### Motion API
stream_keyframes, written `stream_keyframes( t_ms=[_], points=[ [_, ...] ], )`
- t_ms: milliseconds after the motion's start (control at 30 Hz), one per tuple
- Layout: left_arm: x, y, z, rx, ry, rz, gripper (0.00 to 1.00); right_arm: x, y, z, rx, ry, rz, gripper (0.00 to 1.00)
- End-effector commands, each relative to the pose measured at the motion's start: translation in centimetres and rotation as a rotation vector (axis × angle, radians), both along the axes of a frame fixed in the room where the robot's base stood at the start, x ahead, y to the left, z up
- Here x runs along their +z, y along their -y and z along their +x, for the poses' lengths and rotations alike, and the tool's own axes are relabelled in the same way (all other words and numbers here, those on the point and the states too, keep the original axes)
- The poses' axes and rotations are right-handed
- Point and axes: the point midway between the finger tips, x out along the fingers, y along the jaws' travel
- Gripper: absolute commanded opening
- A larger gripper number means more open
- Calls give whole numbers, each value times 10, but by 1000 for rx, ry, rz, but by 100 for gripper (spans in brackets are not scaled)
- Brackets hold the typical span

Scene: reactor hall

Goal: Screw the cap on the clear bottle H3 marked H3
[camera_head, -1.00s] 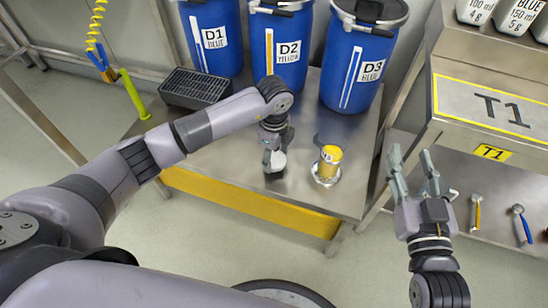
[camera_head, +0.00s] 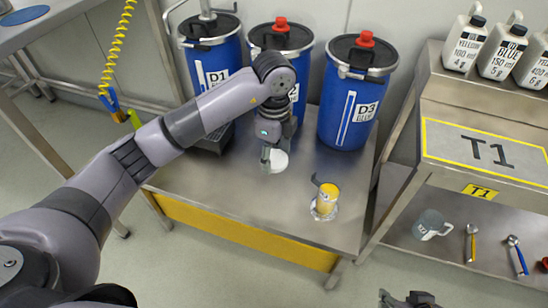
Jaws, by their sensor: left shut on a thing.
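My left gripper (camera_head: 270,156) is low over the steel table, shut on a small pale thing (camera_head: 279,161). The fingers partly hide it, and I cannot tell whether it is the cap or the clear bottle H3. I can read no H3 mark. Only a dark tip of my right gripper (camera_head: 408,299) shows at the bottom edge, and its fingers cannot be made out.
Blue drums D1 (camera_head: 215,75), D2 (camera_head: 300,72) and D3 (camera_head: 352,112) stand along the back of the table. At right is the T1 stand (camera_head: 480,148), with white canisters (camera_head: 500,48) above and a clear jug (camera_head: 430,226) below. The table's front middle is clear.

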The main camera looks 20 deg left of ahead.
Motion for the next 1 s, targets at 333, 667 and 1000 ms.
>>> stream_keyframes(
  t_ms=[333,667,1000],
  points=[
    [0,0,0,0,0,0,44,0,0,-1,-1,-4,-2,40],
    [7,-4,-3,-346,5,1,44,0,1,-1,-1,-3,-1,40],
    [22,-12,-12,-1279,14,6,44,0,0,0,-1,-2,-1,40]
  ],
)
